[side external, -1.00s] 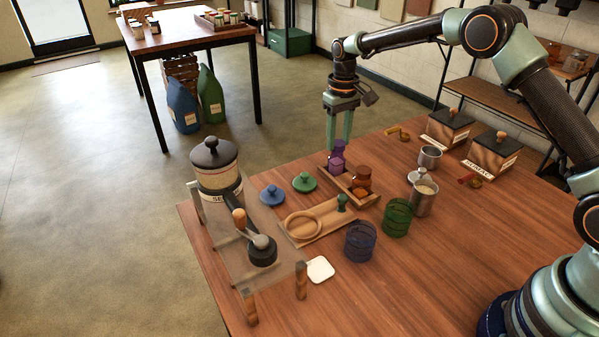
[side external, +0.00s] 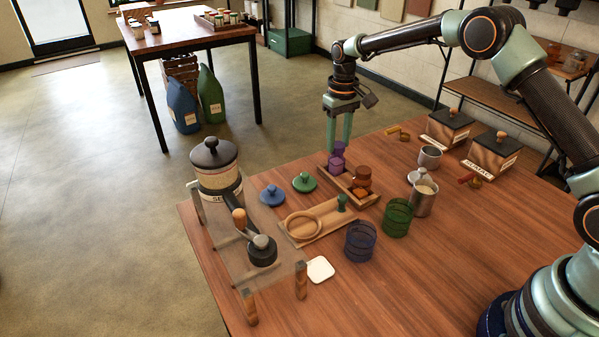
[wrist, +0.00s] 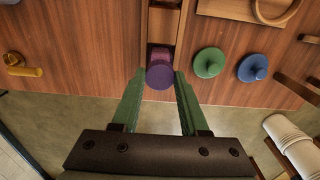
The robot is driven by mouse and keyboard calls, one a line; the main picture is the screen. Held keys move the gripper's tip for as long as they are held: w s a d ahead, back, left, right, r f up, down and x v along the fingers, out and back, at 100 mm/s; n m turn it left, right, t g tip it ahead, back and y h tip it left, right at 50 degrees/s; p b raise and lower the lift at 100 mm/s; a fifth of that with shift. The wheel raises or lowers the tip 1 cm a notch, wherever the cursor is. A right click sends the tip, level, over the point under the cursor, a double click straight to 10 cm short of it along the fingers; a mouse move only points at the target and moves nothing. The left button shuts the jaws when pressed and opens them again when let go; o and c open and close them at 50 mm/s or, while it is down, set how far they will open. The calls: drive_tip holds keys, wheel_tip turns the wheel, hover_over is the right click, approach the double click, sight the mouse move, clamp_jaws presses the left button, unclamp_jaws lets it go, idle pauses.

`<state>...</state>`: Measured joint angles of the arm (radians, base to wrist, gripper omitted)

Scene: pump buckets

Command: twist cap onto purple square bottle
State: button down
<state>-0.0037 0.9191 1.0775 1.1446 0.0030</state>
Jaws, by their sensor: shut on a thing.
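My gripper (side external: 340,142) points down over the wooden tray (side external: 352,193), its fingers closed around the purple cap (side external: 339,148). The cap also shows as a round purple disc between the fingers in the wrist view (wrist: 160,75). The purple square bottle (side external: 336,165) stands in the tray directly below the cap. In the wrist view the bottle (wrist: 160,54) is mostly hidden behind the cap. The cap looks on or just above the bottle's top; I cannot tell if it is threaded on.
A green lid (side external: 304,183) and a blue lid (side external: 272,195) lie to the left. A wooden board with a ring (side external: 302,225) and green and blue wire-like cups (side external: 397,218) stand nearer. Metal cups stand to the right.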

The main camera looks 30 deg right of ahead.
drive_tip(key=shift+f, duration=0.5)
idle(0.3)
drive_tip(key=shift+c, duration=1.7)
unclamp_jaws()
drive_tip(key=shift+c, duration=1)
